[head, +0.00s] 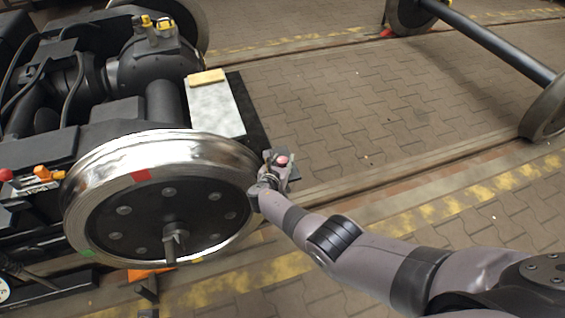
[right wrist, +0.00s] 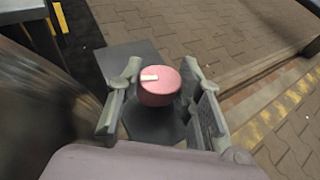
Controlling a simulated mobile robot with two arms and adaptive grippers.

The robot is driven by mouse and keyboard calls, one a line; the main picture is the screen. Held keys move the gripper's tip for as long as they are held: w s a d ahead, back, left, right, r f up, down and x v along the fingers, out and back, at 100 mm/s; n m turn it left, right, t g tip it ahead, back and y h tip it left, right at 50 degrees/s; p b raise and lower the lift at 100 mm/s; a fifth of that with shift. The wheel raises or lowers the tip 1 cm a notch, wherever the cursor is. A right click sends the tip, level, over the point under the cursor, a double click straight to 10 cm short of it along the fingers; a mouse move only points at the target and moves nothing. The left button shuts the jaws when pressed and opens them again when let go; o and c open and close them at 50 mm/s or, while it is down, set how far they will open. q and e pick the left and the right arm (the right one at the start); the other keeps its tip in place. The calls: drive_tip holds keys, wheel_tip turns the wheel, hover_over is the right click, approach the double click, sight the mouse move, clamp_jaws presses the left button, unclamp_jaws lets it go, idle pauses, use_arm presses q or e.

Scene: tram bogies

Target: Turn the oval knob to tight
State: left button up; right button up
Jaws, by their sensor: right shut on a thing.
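The pinkish-red knob (right wrist: 160,86) has a white mark on its top pointing left in the right wrist view. It stands above a dark grey plate (right wrist: 150,122). In the head view the knob (head: 282,160) is a small red spot just right of the shiny wheel. My right gripper (right wrist: 161,74) is shut on the knob, one finger on each side; it also shows in the head view (head: 276,170). No lettering for tight is readable. My left gripper is not in view.
The large steel wheel (head: 103,168) with a red mark stands close left of my right gripper. A light plate (head: 214,112) with a yellow block (head: 206,77) lies behind it. Another wheelset (head: 490,40) stands at the upper right. Paved floor between is clear.

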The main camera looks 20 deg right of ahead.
idle(0.3)
drive_tip(key=o, duration=1.2)
drive_tip(key=shift+s+a+r, duration=0.2)
drive_tip(key=shift+s+a, duration=0.25)
drive_tip(key=shift+s, duration=0.1)
drive_tip(key=v, duration=1)
drive_tip(key=shift+s+a+r, duration=0.1)
drive_tip(key=shift+s+r, duration=0.1)
